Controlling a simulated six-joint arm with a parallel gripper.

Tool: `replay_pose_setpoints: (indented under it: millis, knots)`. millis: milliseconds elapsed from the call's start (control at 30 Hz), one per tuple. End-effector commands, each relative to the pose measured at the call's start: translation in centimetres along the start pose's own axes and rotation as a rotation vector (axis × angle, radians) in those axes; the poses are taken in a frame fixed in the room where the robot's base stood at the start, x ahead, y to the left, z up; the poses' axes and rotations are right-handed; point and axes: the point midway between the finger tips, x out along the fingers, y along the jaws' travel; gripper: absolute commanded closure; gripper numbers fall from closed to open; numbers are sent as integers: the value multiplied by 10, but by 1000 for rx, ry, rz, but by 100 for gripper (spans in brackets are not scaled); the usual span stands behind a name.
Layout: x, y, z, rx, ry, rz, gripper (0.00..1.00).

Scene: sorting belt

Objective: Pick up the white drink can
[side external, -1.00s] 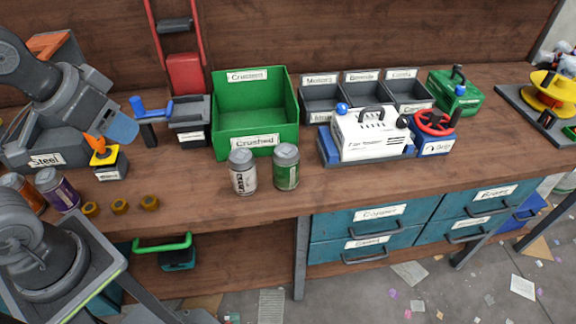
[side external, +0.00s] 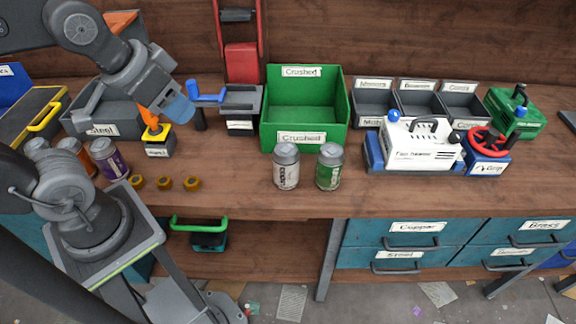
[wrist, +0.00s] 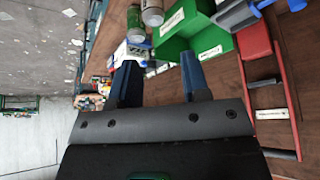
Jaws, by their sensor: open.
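The white drink can (side external: 286,167) stands upright on the wooden bench, in front of the green "Crushed" bin. A green can (side external: 329,168) stands close to its right. My gripper (side external: 180,110) is open and empty, raised above the bench to the left of the white can, near the yellow-topped joystick box. In the wrist view, my gripper's two blue fingers (wrist: 160,75) are spread with nothing between them. There the white can (wrist: 152,12) is cut by the top edge, with the green can (wrist: 136,24) to its left, both beyond the fingertips.
The green bin (side external: 264,128) stands behind the cans. A white machine (side external: 422,145) is to their right. Several brass nuts (side external: 164,183) lie front left, near a purple can (side external: 108,158). The yellow-topped joystick box (side external: 157,140) is below my gripper. Bench between nuts and white can is clear.

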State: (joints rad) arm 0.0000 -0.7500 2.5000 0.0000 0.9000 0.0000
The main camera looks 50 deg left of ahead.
Motion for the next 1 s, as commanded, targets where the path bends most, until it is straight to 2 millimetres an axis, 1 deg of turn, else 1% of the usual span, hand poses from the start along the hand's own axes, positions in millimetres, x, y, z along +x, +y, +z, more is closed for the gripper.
replay_pose_setpoints:
  millis: [333,900,1000]
  knots:
    - [0,0,0,0,0,0,56]
    - [0,0,0,0,0,0,2]
    - [0,0,0,0,0,0,1]
